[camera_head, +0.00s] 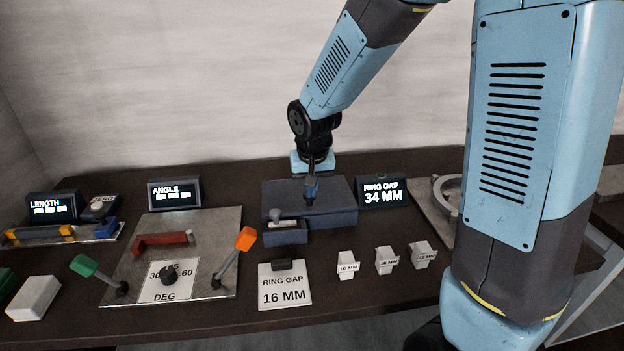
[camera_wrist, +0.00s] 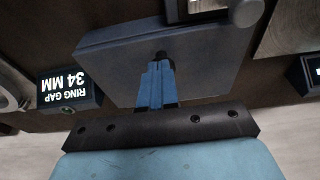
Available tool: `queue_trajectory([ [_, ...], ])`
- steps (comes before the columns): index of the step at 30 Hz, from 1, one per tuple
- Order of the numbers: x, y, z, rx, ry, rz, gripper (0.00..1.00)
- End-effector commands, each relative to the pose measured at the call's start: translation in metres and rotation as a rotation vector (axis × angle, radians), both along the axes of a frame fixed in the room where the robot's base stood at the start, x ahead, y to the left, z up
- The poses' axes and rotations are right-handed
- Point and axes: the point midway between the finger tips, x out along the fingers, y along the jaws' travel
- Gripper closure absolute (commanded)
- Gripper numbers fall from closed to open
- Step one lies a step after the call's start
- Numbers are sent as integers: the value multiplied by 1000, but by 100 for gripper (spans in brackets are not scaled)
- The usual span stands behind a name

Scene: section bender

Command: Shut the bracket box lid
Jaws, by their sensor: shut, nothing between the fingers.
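The bracket box (camera_head: 335,215) is a dark blue-grey box on the bench, left of the ring gap display. Its flat lid (camera_head: 280,192) lies over the top and looks level; I cannot tell whether any thin gap is left under it. The lid (camera_wrist: 205,60) also fills the middle of the wrist view. My gripper (camera_head: 311,193) points down over the middle of the lid, its blue fingers together with nothing between them. In the wrist view the fingertips (camera_wrist: 160,62) are at the lid's surface, touching or very close. The box's inside is hidden.
A small block with a knob (camera_head: 286,234) stands at the box's front left. The ring gap display (camera_head: 382,192) reads 34 MM. A card (camera_head: 284,296) reads 16 MM. Three small labelled blocks (camera_head: 385,260) stand front right. A steel plate with levers (camera_head: 215,232) lies left.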

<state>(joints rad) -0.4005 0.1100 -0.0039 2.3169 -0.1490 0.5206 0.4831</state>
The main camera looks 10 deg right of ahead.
Motion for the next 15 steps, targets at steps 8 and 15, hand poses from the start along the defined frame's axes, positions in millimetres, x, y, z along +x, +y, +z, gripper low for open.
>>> queue_trajectory([
  [8, -1, 0, -3, 0, 0, 0, 100],
  [15, 0, 0, 7, 1, -2, -2, 100],
])
